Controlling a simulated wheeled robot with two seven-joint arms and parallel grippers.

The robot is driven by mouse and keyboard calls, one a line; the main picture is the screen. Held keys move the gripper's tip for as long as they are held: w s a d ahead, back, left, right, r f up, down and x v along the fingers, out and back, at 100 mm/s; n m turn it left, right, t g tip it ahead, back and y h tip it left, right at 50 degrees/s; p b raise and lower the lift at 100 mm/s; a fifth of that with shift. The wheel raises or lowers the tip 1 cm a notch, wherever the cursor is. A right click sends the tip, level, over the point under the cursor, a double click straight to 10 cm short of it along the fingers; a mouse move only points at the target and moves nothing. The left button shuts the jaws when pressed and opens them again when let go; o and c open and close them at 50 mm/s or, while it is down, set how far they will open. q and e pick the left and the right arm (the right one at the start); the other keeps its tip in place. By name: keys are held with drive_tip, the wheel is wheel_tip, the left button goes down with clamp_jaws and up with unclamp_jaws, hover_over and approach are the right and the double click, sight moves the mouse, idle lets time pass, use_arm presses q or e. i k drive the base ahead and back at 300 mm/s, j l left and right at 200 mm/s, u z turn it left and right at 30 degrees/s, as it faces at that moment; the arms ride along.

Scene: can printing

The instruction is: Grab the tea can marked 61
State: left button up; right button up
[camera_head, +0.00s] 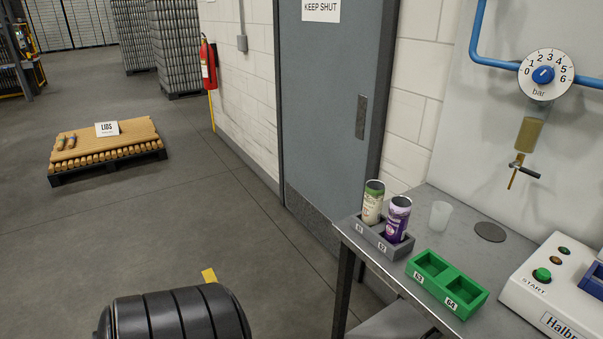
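A cream and green can (373,202) stands upright in the left slot of a grey two-slot holder (370,239) on the metal table. The small label in front of that slot (359,229) seems to read 61. A purple and white can (397,219) stands upright in the slot beside it, whose label (382,247) seems to read 62. The lower part of each can is hidden in the holder. Neither of my grippers shows in this view.
A green holder (447,284) marked 63 and 64 has two empty slots. A translucent cup (440,215) and a dark disc (489,232) lie behind. A white START button box (553,285) is at right. The table's left edge borders open floor; a grey door (325,110) stands behind.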

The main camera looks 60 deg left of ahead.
sight(375, 190)
drive_tip(key=u, duration=1.4)
drive_tip(key=i+j+z, duration=0.15)
drive_tip(key=z, duration=1.65)
drive_tip(key=j+z, duration=0.3)
drive_tip(key=j, duration=0.15)
drive_tip(key=j+z, duration=0.35)
drive_tip(key=k+j+z, duration=0.15)
drive_tip(key=j+z, duration=0.15)
drive_tip(key=j, duration=0.15)
drive_tip(key=k+j+z, duration=0.15)
drive_tip(key=j+z, duration=0.2)
drive_tip(key=k+j+z, duration=0.3)
drive_tip(key=i+j, duration=0.1)
